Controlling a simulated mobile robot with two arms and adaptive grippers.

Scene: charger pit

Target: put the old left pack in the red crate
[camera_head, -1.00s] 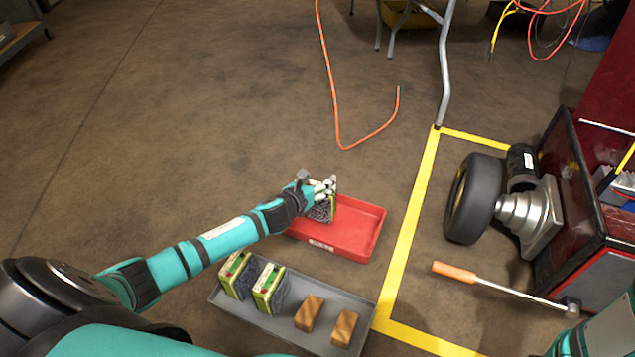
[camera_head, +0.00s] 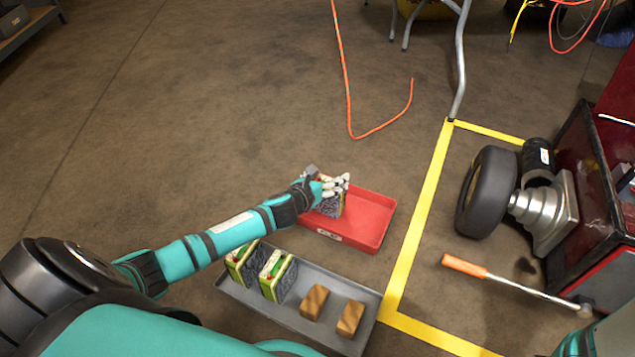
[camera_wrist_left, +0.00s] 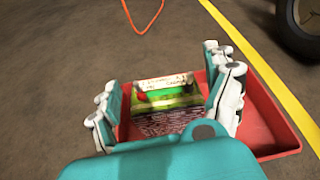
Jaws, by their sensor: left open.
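The old pack (camera_head: 331,207) stands in the left part of the red crate (camera_head: 376,222), its dark ribbed side showing. My left gripper (camera_head: 334,184) is over its top, with the fingers open and spread on both sides of it. In the left wrist view the pack (camera_wrist_left: 165,103), with a green and pale top, sits between the open fingers of the gripper (camera_wrist_left: 168,82), and the crate (camera_wrist_left: 268,128) shows around it. Whether a finger still touches the pack I cannot tell. My right gripper is out of view.
A grey tray (camera_head: 245,304) in front of the crate holds two green-topped packs (camera_head: 260,270) and two wooden blocks (camera_head: 332,311). Yellow floor tape (camera_head: 418,235) runs right of the crate. Beyond it are a wheel (camera_head: 487,192) and an orange-handled bar (camera_head: 465,265).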

